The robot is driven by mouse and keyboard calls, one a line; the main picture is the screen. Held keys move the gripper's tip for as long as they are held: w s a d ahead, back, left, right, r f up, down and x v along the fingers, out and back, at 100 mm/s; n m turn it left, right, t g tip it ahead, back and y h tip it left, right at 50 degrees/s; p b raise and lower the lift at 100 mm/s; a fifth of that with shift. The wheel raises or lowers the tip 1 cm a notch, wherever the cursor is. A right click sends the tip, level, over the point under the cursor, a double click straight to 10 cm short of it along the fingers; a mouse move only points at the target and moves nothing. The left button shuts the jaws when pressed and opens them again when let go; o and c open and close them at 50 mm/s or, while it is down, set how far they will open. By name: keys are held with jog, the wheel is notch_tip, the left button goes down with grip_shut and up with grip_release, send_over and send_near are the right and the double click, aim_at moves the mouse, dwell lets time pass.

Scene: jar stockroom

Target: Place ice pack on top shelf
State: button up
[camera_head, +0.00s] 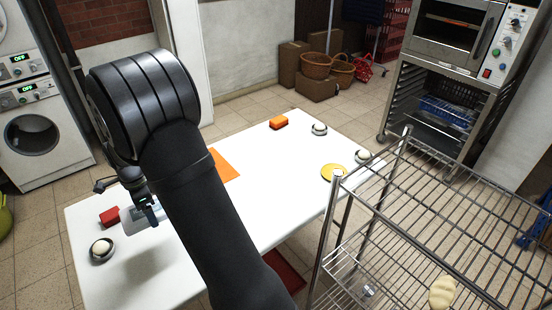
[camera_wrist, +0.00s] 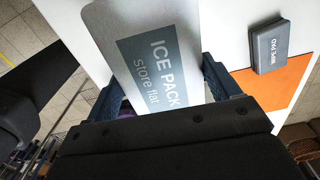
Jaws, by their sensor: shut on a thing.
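The ice pack (camera_wrist: 135,28) is a flat grey slab with a blue-grey label reading "ICE PACK store flat". My gripper (camera_wrist: 162,90) is shut on it, with a finger at each side. In the head view the ice pack (camera_head: 132,224) shows only in part behind my gripper (camera_head: 147,207), over the left end of the white table (camera_head: 180,265). A shadow lies on the table nearby, so it seems raised. The wire shelf rack stands at the right; its top shelf (camera_head: 455,205) looks bare.
A red block (camera_head: 109,216) and a pale ball in a dark dish (camera_head: 102,251) are near my gripper. A grey wipe pad (camera_wrist: 270,46) lies by an orange mat (camera_wrist: 282,84).

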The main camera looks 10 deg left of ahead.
notch_tip(320, 180, up, 32)
jog(key=w+d+m, duration=0.3)
jog(key=w+d, duration=0.8)
jog(key=d, duration=0.3)
jog(key=w+d+m, duration=0.3)
jog(key=w+d, duration=0.1)
jog(key=d, duration=1.3)
jog(key=w+d+m, duration=0.2)
jog(key=w+d, duration=0.1)
jog(key=d, duration=1.3)
jog(key=s+d+m, duration=0.2)
jog(key=s+d, duration=0.1)
jog(key=d, duration=0.7)
jog(key=s+d+m, duration=0.2)
jog(key=s+d, duration=0.1)
jog(key=d, duration=0.7)
jog(key=s+d+m, duration=0.5)
jog(key=s+d, duration=1.6)
jog(key=s, duration=0.5)
send_over(489, 216)
jog(key=f, duration=1.2)
jog(key=shift+s+f, duration=0.2)
jog(key=shift+w+a+f, duration=0.1)
jog(key=shift+w+f, duration=0.15)
jog(key=shift+f, duration=1.9)
jog(key=shift+f, duration=0.15)
